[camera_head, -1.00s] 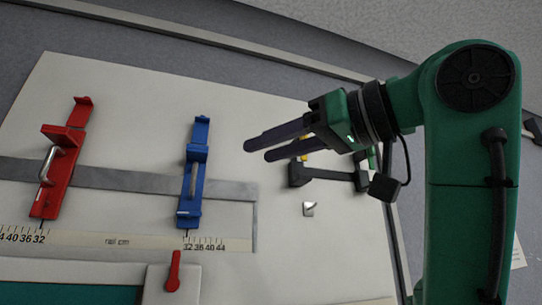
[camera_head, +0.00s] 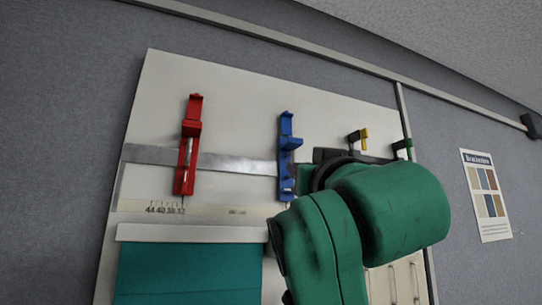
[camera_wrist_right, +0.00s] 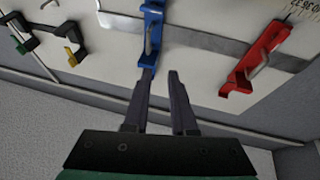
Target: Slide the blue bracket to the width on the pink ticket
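The blue bracket (camera_head: 286,150) stands upright across a grey metal rail (camera_head: 240,164) on a pale board. Its lower end is beside my right arm in the head view. The right wrist view shows the blue bracket (camera_wrist_right: 151,30) with its handle just beyond my right gripper's fingertips (camera_wrist_right: 160,73). The fingers are apart with nothing between them; the left one overlaps the bracket's end in the picture, and I cannot tell whether they touch. In the head view my right arm hides the fingers and the scale right of the blue bracket. My left gripper and a pink ticket are not in view.
A red bracket (camera_head: 188,145) is on the rail to the left, above a numbered scale (camera_head: 165,209). Black clamps with yellow (camera_head: 358,138) and green (camera_head: 402,147) parts are at right. A teal panel (camera_head: 190,270) is below. A swatch poster (camera_head: 486,195) hangs on the wall.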

